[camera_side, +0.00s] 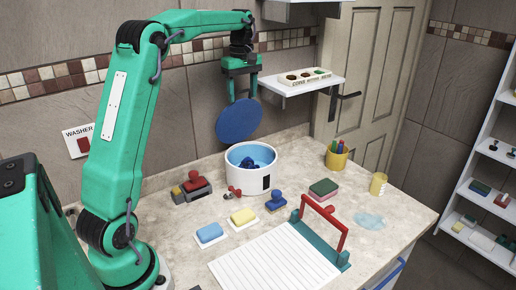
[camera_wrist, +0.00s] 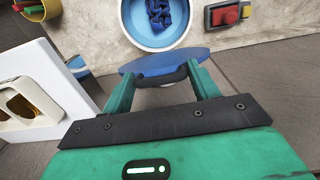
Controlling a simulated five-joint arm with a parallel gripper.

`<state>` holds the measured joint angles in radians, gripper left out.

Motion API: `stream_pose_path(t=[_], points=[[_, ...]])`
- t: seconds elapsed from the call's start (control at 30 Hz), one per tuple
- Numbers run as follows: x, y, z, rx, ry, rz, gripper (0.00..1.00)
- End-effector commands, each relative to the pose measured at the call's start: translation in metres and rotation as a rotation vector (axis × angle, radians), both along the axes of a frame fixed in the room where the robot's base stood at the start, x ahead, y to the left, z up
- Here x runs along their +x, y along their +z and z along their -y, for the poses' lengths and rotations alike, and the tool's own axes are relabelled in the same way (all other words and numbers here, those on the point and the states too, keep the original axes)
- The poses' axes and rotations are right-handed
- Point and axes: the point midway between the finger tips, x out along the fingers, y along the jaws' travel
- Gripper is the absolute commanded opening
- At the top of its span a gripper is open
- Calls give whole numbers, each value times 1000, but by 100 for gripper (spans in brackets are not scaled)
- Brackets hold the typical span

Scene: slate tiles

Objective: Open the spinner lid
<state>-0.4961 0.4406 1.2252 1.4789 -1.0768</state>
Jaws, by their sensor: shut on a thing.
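The spinner lid (camera_side: 239,121) is a blue disc. My gripper (camera_side: 240,92) is shut on it and holds it tilted in the air, up and to the left of the spinner. In the wrist view the lid (camera_wrist: 164,62) shows just beyond my gripper (camera_wrist: 160,76), whose fingers are on its dark handle. The spinner (camera_side: 250,173) is a white round tub with a light blue inside. It stands upright on the counter with its top uncovered and dark blue cloth (camera_side: 250,163) inside. The tub (camera_wrist: 157,44) and cloth (camera_wrist: 166,12) also show in the wrist view.
A wall shelf (camera_side: 303,84) with a holder is right of my gripper. Around the tub are stamps, a red-and-grey block (camera_side: 191,187), two sponges, a yellow pencil cup (camera_side: 336,156) and a red-handled press (camera_side: 325,228). A puddle (camera_side: 368,220) lies at the right.

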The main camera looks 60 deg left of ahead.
Motion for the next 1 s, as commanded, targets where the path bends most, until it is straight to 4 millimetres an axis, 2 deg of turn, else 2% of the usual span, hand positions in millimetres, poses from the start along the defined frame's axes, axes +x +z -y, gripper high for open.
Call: stream_pose_path(t=[0.1,0.3,0.5,0.87,0.9,0.93,1.0], points=[[3,1,-19,5,1,9,18],[3,3,-37,5,-1,8,19],[3,4,-44,6,-3,9,18],[3,5,-45,6,-4,10,18],[3,5,-45,6,-4,10,63],[3,5,-45,6,-4,9,67],[3,5,-44,5,-4,8,67]])
